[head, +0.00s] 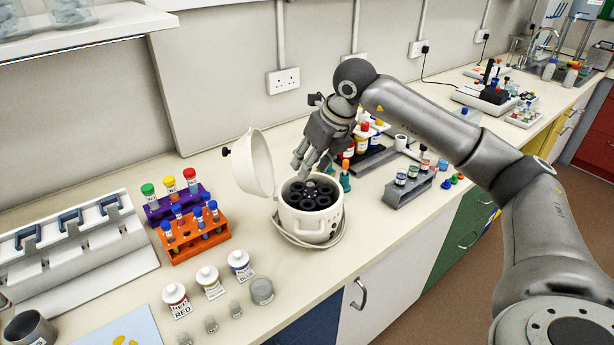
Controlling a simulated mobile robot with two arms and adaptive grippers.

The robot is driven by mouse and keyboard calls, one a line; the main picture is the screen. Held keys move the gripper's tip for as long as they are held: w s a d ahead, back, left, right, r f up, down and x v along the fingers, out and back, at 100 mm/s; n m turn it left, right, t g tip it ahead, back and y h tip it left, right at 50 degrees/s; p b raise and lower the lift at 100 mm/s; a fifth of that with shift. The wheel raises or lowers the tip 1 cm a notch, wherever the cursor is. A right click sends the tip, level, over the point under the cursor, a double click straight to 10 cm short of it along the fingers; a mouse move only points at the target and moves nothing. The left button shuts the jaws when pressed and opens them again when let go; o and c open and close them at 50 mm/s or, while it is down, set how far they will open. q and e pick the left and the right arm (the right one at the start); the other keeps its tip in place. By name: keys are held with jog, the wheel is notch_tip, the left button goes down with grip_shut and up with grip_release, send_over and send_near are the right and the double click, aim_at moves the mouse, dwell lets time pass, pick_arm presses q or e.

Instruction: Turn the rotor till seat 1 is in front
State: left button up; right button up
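A small white centrifuge (309,226) stands on the bench with its lid (252,163) tipped open to the left. Its dark rotor (312,193) shows inside, with several round black seats. Seat numbers are too small to read. My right gripper (302,172) reaches down from above and behind, its fingertips at the back left rim of the rotor. I cannot tell whether the fingers touch the rotor or how far apart they are. The gripper hides part of the rotor's back edge. My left gripper is not in view.
An orange rack (197,240) and a purple rack (172,208) of capped tubes stand left of the centrifuge. Labelled bottles (210,283) stand in front. A grey rack (408,190) stands to the right, with more racks behind my gripper. A cable loops around the centrifuge base.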

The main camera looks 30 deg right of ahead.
aim_at(311, 184)
jog(key=shift+m+h, duration=0.3)
jog(key=shift+h, duration=0.3)
jog(key=w+d+f+p, duration=0.1)
jog(key=f, duration=0.1)
jog(key=w+f+p, duration=0.1)
jog(key=f, duration=0.2)
jog(key=w+d+f+p, duration=0.1)
jog(key=f, duration=0.1)
jog(key=shift+w+d+f, duration=0.15)
jog(key=shift+d+f, duration=0.2)
jog(key=shift+f, duration=0.05)
jog(key=shift+w+f, duration=0.2)
jog(key=shift+f, duration=0.45)
grip_shut()
